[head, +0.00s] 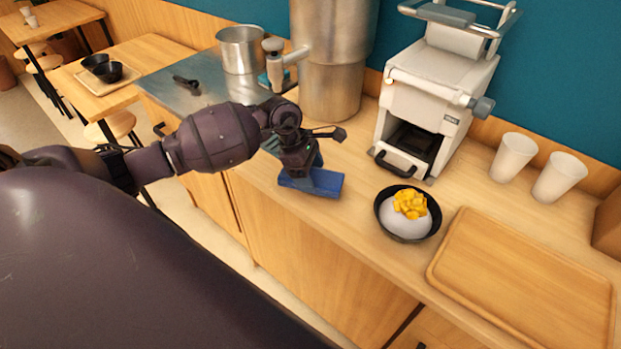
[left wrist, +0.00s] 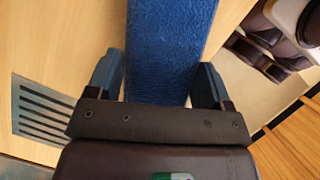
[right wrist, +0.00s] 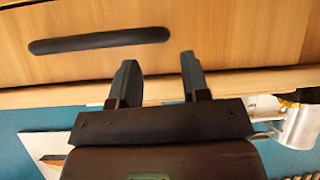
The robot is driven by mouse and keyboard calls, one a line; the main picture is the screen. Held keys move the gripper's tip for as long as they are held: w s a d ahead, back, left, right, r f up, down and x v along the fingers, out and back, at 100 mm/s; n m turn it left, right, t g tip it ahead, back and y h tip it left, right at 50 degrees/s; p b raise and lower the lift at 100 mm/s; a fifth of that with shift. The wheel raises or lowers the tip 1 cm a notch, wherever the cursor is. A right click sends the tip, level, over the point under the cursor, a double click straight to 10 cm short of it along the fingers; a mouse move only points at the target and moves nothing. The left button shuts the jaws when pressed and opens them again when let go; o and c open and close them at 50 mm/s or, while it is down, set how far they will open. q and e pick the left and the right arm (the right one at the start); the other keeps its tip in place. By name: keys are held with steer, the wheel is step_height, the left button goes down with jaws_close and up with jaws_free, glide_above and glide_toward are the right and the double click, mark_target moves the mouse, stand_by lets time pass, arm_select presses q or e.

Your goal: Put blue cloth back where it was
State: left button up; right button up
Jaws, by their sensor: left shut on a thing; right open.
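The blue cloth (head: 325,187) is a flat, folded strip at the front part of the wooden counter, left of the black bowl. My left gripper (head: 303,170) reaches down over it from the left and is shut on it. In the left wrist view the cloth (left wrist: 168,45) runs between the two fingers of the left gripper (left wrist: 160,85). I cannot tell whether the cloth touches the counter. My right gripper (right wrist: 158,68) is open and empty, in front of a wooden panel with a dark handle (right wrist: 100,40); it is out of the head view.
A black bowl (head: 382,222) with a white mound and yellow topping stands right of the cloth. A wooden tray (head: 445,268) lies farther right. A white machine (head: 445,75), two cups (head: 513,157) and a steel container (head: 330,85) stand behind. A slotted drain (left wrist: 42,112) lies beside the cloth.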

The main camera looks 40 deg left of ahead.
arm_select(q)
steer(key=shift+f, duration=1.25)
steer(key=shift+f, duration=0.2)
steer(key=o, duration=0.9)
steer(key=shift+r, duration=0.1)
steer(key=v, duration=1.2)
steer(key=shift+r, duration=0.15)
